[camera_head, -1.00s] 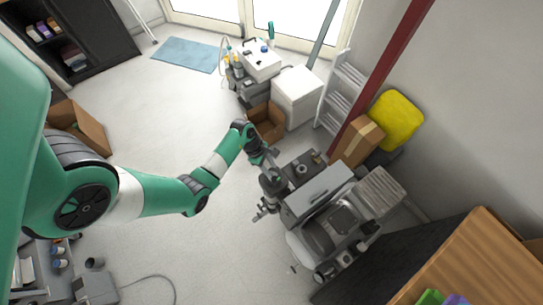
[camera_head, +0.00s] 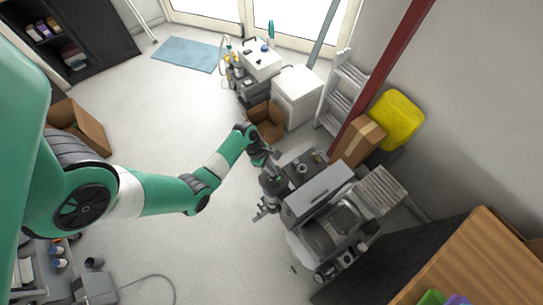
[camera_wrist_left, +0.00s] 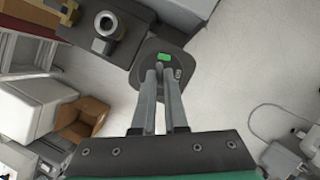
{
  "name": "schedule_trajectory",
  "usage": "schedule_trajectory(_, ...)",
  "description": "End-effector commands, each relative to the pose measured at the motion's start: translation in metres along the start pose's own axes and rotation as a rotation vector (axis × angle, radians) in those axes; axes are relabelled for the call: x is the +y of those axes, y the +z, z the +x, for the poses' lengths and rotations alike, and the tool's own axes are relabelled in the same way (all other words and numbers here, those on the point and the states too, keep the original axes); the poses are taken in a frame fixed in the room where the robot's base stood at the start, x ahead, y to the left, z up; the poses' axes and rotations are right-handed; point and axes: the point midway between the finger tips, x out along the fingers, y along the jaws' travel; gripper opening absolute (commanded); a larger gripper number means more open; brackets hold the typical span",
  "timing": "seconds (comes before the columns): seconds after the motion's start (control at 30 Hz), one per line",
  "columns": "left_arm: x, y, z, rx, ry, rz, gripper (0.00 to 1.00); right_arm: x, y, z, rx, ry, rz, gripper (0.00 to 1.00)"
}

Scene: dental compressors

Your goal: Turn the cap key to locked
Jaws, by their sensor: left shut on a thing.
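The dark grey cap (camera_wrist_left: 181,88) sits under my left fingertips in the left wrist view. It has a rounded square top with a bright green mark and a small pale mark beside it. My left gripper (camera_wrist_left: 160,72) points at this top, its two fingers nearly together and shut on the cap key, which they mostly hide. In the head view the left gripper (camera_head: 268,163) is above the dark grey unit (camera_head: 272,186) at the left side of the compressor (camera_head: 318,194). The key's angle cannot be read. My right gripper is not in view.
A round grey fitting (camera_wrist_left: 108,25) stands close to the cap. An open cardboard box (camera_head: 266,118) and a white cabinet (camera_head: 296,96) are behind the compressor. A wooden-topped cabinet (camera_head: 475,260) stands at the lower right. The floor left of the compressor is clear.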

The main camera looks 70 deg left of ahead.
Motion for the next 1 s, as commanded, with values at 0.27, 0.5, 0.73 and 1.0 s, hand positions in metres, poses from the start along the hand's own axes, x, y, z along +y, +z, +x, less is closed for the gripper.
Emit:
schedule_trajectory(0.27,0.0032,0.0006,-0.0001,0.0,-0.104,0.243,0.0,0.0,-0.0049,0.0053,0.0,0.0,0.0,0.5)
schedule_trajectory(0.5,0.0029,0.0004,0.0003,-0.001,-0.122,0.29,0.0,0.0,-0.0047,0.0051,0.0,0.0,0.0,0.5)
schedule_trajectory(0.73,0.003,0.0004,0.0002,-0.001,-0.121,0.289,0.32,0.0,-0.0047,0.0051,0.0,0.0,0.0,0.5)
schedule_trajectory(1.0,0.003,0.0004,0.0002,-0.001,-0.121,0.288,0.41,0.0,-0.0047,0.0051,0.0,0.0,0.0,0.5)
